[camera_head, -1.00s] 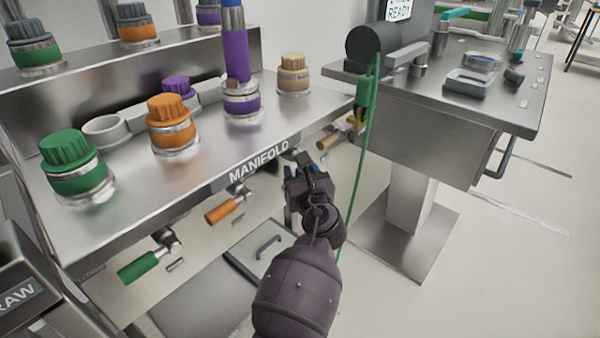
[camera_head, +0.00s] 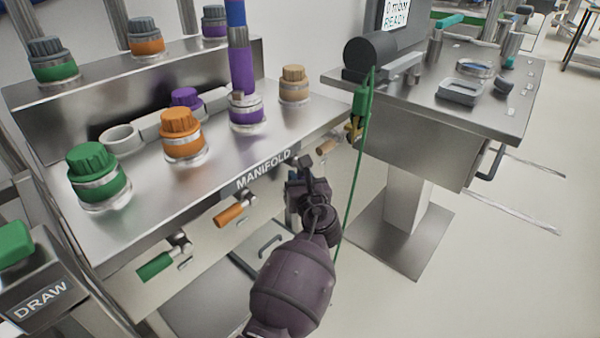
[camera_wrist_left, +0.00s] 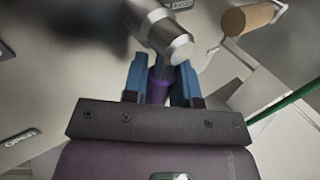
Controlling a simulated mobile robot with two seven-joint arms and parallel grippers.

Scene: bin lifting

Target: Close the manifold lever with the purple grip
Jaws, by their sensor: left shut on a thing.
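The manifold (camera_head: 200,190) is a steel bench front with a row of levers below its edge. The purple grip (camera_wrist_left: 158,88) shows in the left wrist view between my blue fingers, on the end of a steel lever stem (camera_wrist_left: 165,38). My left gripper (camera_head: 303,183) is at the manifold front, right of the MANIFOLD label, and hides that grip in the head view. In the wrist view the left gripper (camera_wrist_left: 160,84) is shut on the purple grip. My right gripper is in neither current view.
An orange lever (camera_head: 230,215) and a green lever (camera_head: 156,265) stand to the left, and a tan lever (camera_head: 327,146) to the right. A green cable (camera_head: 352,190) hangs close on the right. Beyond it is a steel pedestal table (camera_head: 420,140).

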